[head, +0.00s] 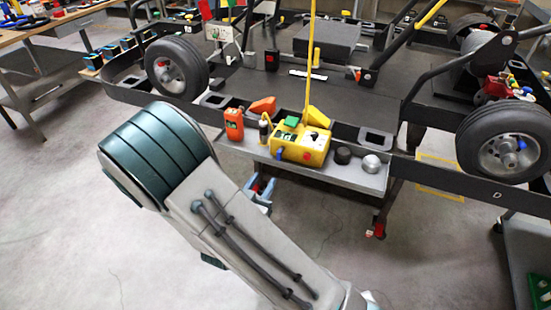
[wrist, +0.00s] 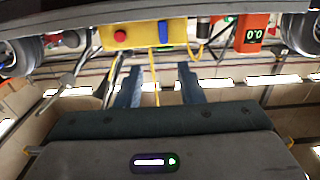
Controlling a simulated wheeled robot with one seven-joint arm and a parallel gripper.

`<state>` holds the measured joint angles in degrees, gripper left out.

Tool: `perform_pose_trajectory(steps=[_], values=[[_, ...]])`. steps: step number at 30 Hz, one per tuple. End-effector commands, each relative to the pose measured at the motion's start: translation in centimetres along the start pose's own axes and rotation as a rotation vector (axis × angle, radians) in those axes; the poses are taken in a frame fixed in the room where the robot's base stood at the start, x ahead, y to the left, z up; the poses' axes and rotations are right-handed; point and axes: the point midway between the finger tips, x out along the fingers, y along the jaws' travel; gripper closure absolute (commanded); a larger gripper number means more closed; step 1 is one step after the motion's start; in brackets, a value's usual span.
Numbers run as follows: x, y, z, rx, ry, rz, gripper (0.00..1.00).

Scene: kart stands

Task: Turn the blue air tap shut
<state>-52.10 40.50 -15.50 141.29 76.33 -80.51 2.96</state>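A yellow box (head: 302,146) stands on a grey shelf at the near side of the kart. The blue air tap (head: 278,154) sits low on its front face, left of a red knob (head: 307,156). In the wrist view, turned the other way round, the blue tap (wrist: 163,32) is an upright bar on the yellow box (wrist: 143,36), right of the red knob (wrist: 120,35). My gripper (wrist: 160,69) is open, its two fingers apart below the tap in the picture, with nothing between them but a yellow hose behind.
An orange meter (head: 234,124) stands left of the box; it also shows in the wrist view (wrist: 251,32). A black cap (head: 343,155) and a grey knob (head: 371,163) sit right of the box. Kart wheels (head: 176,66) flank the shelf (head: 365,184). Floor in front is mostly clear.

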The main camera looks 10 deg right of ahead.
Motion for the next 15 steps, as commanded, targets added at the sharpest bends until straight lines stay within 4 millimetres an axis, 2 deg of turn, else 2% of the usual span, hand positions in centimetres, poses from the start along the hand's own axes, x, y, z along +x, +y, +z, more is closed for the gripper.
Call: perform_pose_trajectory(steps=[9, 15], values=[[6.7, -0.3, -0.2, 0.002, 0.001, -0.007, 0.65], [9.8, -0.3, -0.1, 0.002, 0.0, -0.007, 0.65]])
